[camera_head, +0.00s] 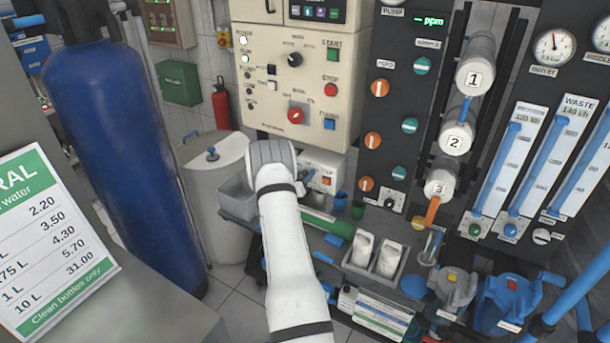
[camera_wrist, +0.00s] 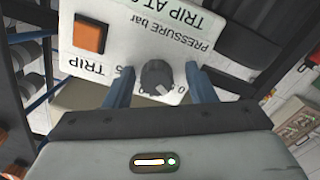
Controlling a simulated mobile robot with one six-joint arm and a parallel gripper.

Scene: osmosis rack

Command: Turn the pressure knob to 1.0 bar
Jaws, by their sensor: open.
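The pressure knob (camera_wrist: 157,76) is a dark grey round knob on a white panel (camera_wrist: 135,30) lettered "PRESSURE bar", upside down in the wrist view. A pale mark shows at its lower edge; its scale is partly covered, so I cannot tell the setting. My gripper (camera_wrist: 159,68) is open, with one blue finger on each side of the knob and visible gaps between. In the head view the white box (camera_head: 323,166) stands just beyond my gripper (camera_head: 306,181), and my wrist and fingers hide the knob.
An orange button (camera_wrist: 90,33) labelled TRIP sits beside the knob on the same panel. Above is a cream control cabinet (camera_head: 300,60) with a red switch. A tray with white bottles (camera_head: 364,248) and a green tube (camera_head: 330,222) lie on the shelf nearby.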

